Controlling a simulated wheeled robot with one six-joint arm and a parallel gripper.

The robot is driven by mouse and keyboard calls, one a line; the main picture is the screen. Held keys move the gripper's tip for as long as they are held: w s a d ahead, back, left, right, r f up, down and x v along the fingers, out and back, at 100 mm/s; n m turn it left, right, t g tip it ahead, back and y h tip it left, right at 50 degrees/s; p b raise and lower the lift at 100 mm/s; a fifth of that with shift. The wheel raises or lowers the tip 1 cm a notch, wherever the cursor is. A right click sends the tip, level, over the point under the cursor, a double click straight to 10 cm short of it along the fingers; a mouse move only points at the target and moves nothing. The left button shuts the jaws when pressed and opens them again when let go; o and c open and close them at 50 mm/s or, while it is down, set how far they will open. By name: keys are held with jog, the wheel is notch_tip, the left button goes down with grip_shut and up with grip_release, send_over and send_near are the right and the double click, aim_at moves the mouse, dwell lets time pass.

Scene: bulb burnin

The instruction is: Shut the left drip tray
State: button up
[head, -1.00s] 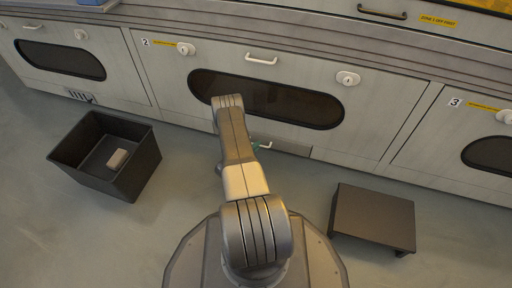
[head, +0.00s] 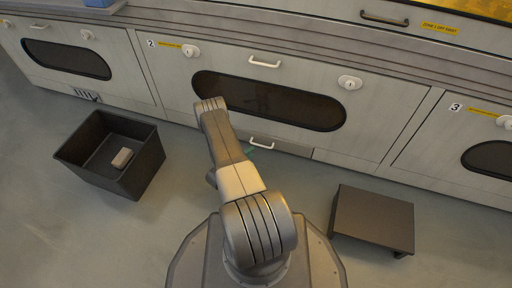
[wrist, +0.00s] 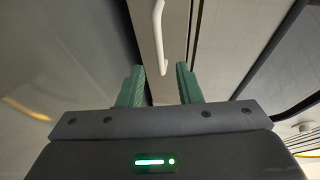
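Under the middle bay's door, marked 2, a low drip-tray front (head: 290,149) carries a white bar handle (head: 262,144). A striped fitting (head: 87,96) shows low under the left bay; I cannot tell if it belongs to a tray. My gripper (head: 249,151) is mostly hidden behind my arm in the head view, with a bit of green finger showing near the white handle. In the wrist view my gripper (wrist: 159,88) is open, its two green fingers apart, with a white handle (wrist: 158,35) just beyond the gap. I cannot tell how far any tray stands out.
An open dark bin (head: 150,172) with a small pale block (head: 122,158) in it stands on the floor at left. A low dark step (head: 372,220) stands at right. Door 2 has a dark window (head: 270,100). The floor (head: 60,230) at front left is clear.

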jog(key=p+v, duration=0.1)
jog(key=v, duration=0.5)
jog(key=shift+s+a, duration=0.15)
jog(key=shift+s, duration=0.05)
jog(key=b+x, duration=0.4)
jog(key=x, duration=0.9)
jog(key=shift+w, duration=0.25)
jog(key=shift+s, duration=0.1)
